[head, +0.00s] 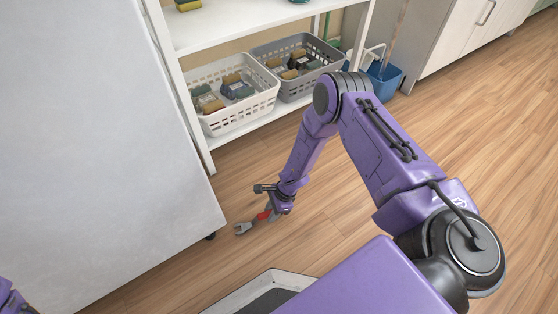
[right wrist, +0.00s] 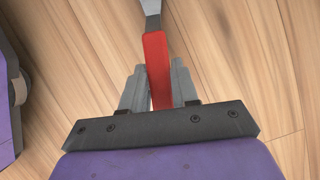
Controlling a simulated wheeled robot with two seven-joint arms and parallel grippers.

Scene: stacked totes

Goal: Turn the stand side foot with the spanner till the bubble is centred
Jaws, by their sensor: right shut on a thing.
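My right gripper (head: 272,207) is low over the wood floor, shut on the red handle of the spanner (head: 243,228). The spanner's grey open-ended head points left, a short way right of a small black foot (head: 211,236) under the corner of the large pale grey stand (head: 110,130). Head and foot look apart. In the right wrist view the red-handled spanner (right wrist: 157,65) stands between the two grey fingers (right wrist: 157,88); its head is beyond the top edge. The bubble is not in view. Only a purple piece of my left arm shows at bottom left; its gripper is out of view.
A white shelf unit (head: 205,140) behind the stand holds a white basket (head: 240,122) and a grey basket (head: 300,90) of sponges. A blue bucket (head: 388,80) stands behind my right arm. The wood floor (head: 320,235) around the gripper is clear.

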